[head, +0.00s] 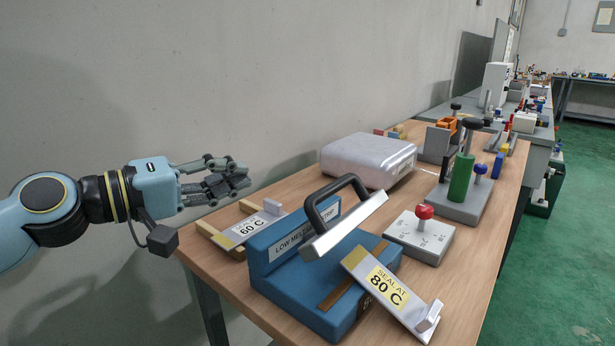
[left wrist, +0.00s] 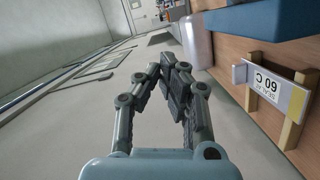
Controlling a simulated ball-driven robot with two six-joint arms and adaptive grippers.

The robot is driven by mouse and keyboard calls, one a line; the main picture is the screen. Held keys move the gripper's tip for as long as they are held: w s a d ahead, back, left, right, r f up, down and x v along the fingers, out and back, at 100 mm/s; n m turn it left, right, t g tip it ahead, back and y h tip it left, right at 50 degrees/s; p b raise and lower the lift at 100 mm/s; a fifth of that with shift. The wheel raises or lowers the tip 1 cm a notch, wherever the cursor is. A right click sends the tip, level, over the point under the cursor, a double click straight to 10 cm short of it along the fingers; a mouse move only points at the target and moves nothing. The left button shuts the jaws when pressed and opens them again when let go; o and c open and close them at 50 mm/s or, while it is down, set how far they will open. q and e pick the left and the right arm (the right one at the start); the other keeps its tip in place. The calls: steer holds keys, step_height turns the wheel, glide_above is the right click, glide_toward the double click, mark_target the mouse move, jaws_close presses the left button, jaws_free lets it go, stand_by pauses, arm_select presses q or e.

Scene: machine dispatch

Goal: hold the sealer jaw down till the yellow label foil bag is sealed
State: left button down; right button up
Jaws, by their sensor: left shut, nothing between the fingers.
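The blue sealer (head: 275,245) stands near the front of the wooden table. Its pale metal jaw (head: 345,226) with a black handle (head: 322,200) is raised, with a gap below it. The flat silver bag with the yellow "SEAL AT 80 C" label (head: 385,288) lies tilted at the sealer's front right. Its upper end is near the brown strip; I cannot tell whether it lies on the strip. My left gripper (head: 235,178) is shut and empty, left of the handle and apart from it. It also shows in the left wrist view (left wrist: 180,85). My right gripper is not in view.
A white-labelled "60 C" piece (head: 250,228) rests on wooden rails left of the sealer; it also shows in the left wrist view (left wrist: 275,90). A silvery box-like body (head: 365,155) stands behind. A red-knobbed panel (head: 420,235) and a green cylinder (head: 461,178) stand right. A wall runs behind.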

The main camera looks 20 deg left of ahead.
arm_select(q)
steer(key=w+d+f+p, duration=0.2)
steer(key=w+d+p, duration=0.2)
steer(key=w+d, duration=0.3)
steer(key=shift+d, duration=1)
steer(key=shift+d, duration=0.15)
